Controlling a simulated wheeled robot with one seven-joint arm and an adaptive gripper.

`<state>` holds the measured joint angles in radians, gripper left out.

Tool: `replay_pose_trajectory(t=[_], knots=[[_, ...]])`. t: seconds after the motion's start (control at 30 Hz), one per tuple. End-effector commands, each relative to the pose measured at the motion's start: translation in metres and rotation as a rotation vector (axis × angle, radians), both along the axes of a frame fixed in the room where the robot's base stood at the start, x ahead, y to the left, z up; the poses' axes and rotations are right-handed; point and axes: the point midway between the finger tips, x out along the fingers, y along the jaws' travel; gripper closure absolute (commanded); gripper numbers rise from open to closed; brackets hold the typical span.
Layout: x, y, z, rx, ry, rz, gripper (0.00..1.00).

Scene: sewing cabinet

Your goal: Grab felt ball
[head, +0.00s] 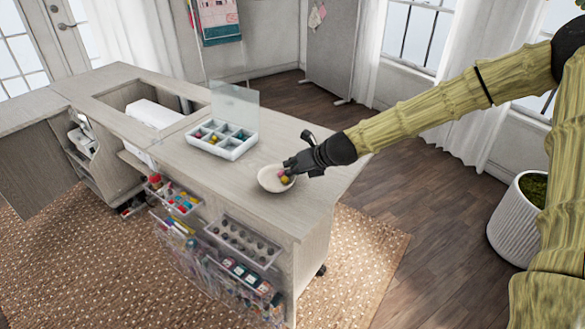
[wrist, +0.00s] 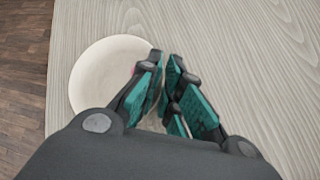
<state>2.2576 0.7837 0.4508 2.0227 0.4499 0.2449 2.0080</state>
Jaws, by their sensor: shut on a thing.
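A shallow cream bowl (head: 265,181) stands on the cabinet top; it also shows in the wrist view (wrist: 98,78). A pink felt ball (head: 281,172) and a yellow felt ball (head: 286,180) show at the bowl's right side, by my fingertips. My gripper (head: 289,170) reaches in from the right over the bowl's rim. In the wrist view my gripper (wrist: 163,68) has its teal-padded fingers close together, shut on a felt ball that they mostly hide. Only a sliver of pink shows beside the left finger. I cannot tell clearly which ball is between the pads.
A compartment box (head: 229,148) with an open clear lid and coloured balls stands behind the bowl. The cabinet top (head: 315,207) is bare around the bowl. Clear bins (head: 240,243) hang on the cabinet's front. A white planter (head: 518,225) stands on the floor at right.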

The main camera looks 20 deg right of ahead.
Motion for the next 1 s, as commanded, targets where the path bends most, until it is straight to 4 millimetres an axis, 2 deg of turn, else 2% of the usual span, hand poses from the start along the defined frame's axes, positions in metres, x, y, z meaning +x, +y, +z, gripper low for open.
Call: replay_pose_trajectory(t=[0.27, 0.3, 0.4, 0.73, 1.0], knots=[[0.000, 0.000, -0.002, 0.000, 0.000, 0.000, 1.00], [0.000, 0.000, -0.002, 0.000, 0.000, 0.000, 0.90], [0.000, 0.000, -0.002, 0.000, 0.000, 0.000, 0.71], [0.000, 0.000, 0.000, -0.001, 0.000, 0.001, 0.71], [-0.010, -0.006, 0.013, 0.000, -0.002, 0.000, 0.71]])
